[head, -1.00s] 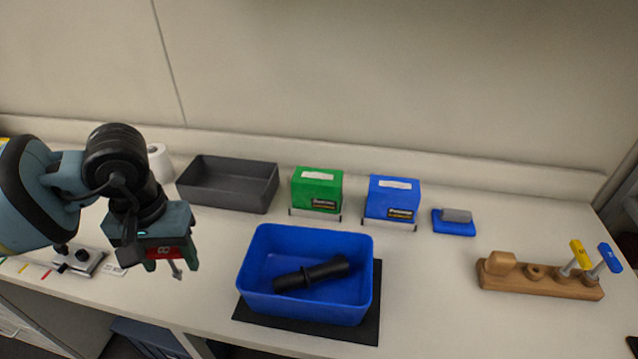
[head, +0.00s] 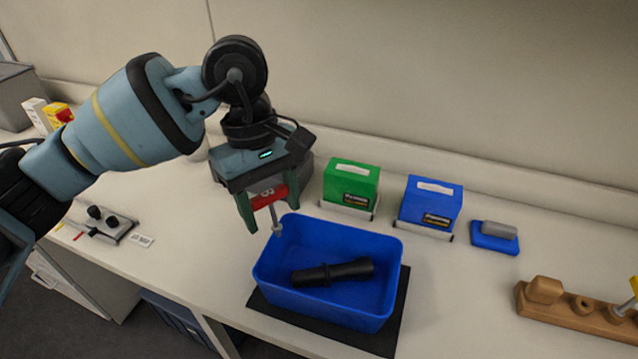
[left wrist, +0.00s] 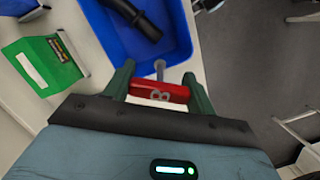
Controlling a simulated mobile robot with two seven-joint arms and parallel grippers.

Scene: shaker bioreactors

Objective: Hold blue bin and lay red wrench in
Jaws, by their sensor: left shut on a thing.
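The blue bin (head: 276,283) stands on a black mat (head: 381,338) on the bench, with a black flashlight-like tool (head: 332,272) lying inside. It also shows at the top of the left wrist view (left wrist: 112,42). My left gripper (head: 262,209) is shut on the red wrench (head: 268,197), gripping its red handle, marked 8 in the left wrist view (left wrist: 158,91). The wrench's grey shaft points down, its tip near the bin's back left corner. I cannot tell whether the tip is over the rim. My right gripper is not in view.
A green box (head: 350,184) and a blue box (head: 430,203) stand behind the bin. A blue block with a grey top (head: 494,237) is to their right. A wooden holder (head: 567,306) is at the far right. A small device (head: 112,222) lies on the left.

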